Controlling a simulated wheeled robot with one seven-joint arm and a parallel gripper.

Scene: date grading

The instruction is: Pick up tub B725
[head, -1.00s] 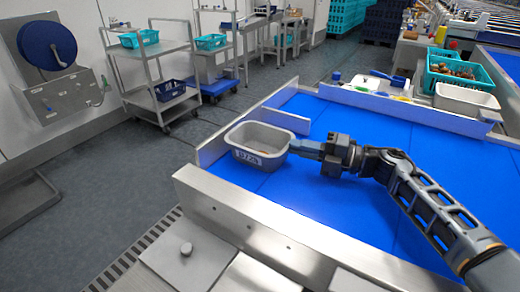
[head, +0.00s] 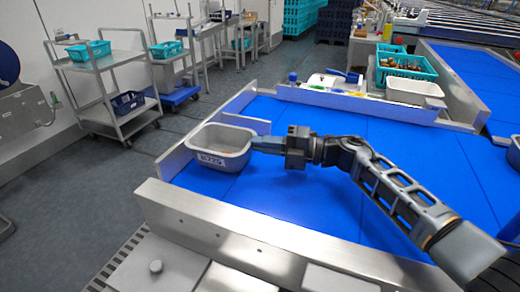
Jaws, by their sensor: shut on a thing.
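My gripper (head: 256,145) comes in from the right and is shut on the tub's right rim. The fingertips are partly hidden at the rim. I cannot tell whether the tub touches the belt.
Metal guards edge the belt in front (head: 230,235) and at the back (head: 345,100). A teal crate with contents (head: 400,72) and a pale empty tub (head: 415,90) stand behind the belt. A steel trolley (head: 95,75) stands on the floor at left. The belt's middle is bare.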

